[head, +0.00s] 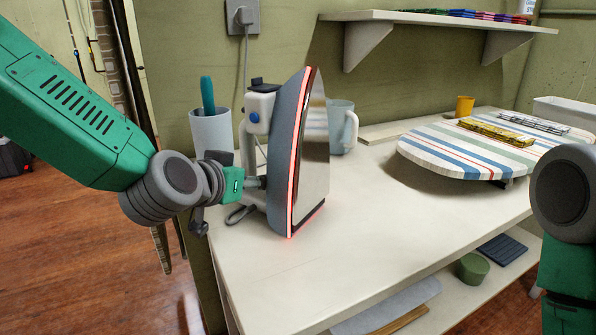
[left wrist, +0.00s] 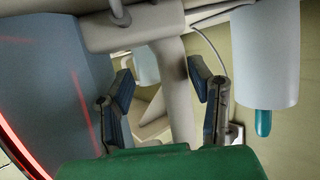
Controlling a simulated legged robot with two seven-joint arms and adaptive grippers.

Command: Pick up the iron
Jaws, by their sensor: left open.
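The iron (head: 298,155) stands upright on its heel on the white table (head: 290,270), its shiny soleplate facing right and its edge lit red. In the left wrist view its grey body (left wrist: 55,85) fills the left side. My left gripper (head: 256,183) is level, at the iron's handle side, its fingertips partly hidden by the iron. In the left wrist view the open left gripper (left wrist: 163,100) has a pale upright bar, seemingly the iron's handle (left wrist: 172,95), between its fingers, with gaps on both sides. Only part of my right arm shows at the right edge; its gripper is out of view.
A light cup (head: 211,135) with a teal-handled item stands behind my left gripper. A glass mug (head: 343,127) is behind the iron. A striped ironing board (head: 440,150) lies to the right. A shelf (head: 430,18) hangs above. The table's front is clear.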

